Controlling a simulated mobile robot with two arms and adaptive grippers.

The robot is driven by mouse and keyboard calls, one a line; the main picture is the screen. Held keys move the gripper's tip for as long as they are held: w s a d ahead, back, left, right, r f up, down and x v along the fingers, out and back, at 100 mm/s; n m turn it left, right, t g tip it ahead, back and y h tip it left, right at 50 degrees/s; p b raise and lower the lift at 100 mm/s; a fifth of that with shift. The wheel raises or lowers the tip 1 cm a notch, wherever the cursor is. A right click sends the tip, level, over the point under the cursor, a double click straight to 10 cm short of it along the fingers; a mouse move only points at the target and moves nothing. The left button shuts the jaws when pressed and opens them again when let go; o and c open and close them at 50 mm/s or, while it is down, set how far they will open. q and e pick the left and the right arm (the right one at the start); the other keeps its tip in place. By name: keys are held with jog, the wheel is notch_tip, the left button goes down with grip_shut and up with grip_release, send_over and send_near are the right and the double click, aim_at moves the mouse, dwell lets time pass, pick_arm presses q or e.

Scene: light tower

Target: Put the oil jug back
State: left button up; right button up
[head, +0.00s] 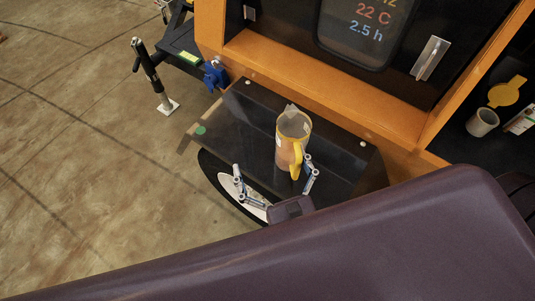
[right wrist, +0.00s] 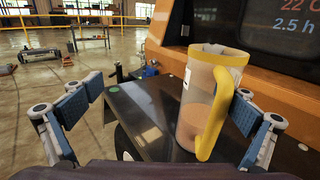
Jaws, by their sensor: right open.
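The oil jug (head: 290,150) is a clear container with a yellow rim and handle and amber liquid inside. It stands upright on the dark glossy fender panel (head: 236,120). My right gripper (head: 274,176) is open, its fingers spread wide at the jug's near side. In the right wrist view the jug (right wrist: 190,105) shows between the open fingers, nearer the right one, with its yellow handle (right wrist: 214,115) facing me. I cannot tell whether the right finger touches it. My left gripper is not in view.
An open dark compartment at the right holds a grey cup (head: 482,122) and a yellow item (head: 507,92). The orange machine body (head: 320,90) with a display (head: 362,30) rises behind the panel. A jack (head: 152,75) stands at the left.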

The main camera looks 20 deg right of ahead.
jog(key=s, duration=1.1)
jog(key=shift+s+d, duration=0.2)
jog(key=shift+r, duration=0.1)
jog(key=shift+c, duration=0.4)
grip_shut()
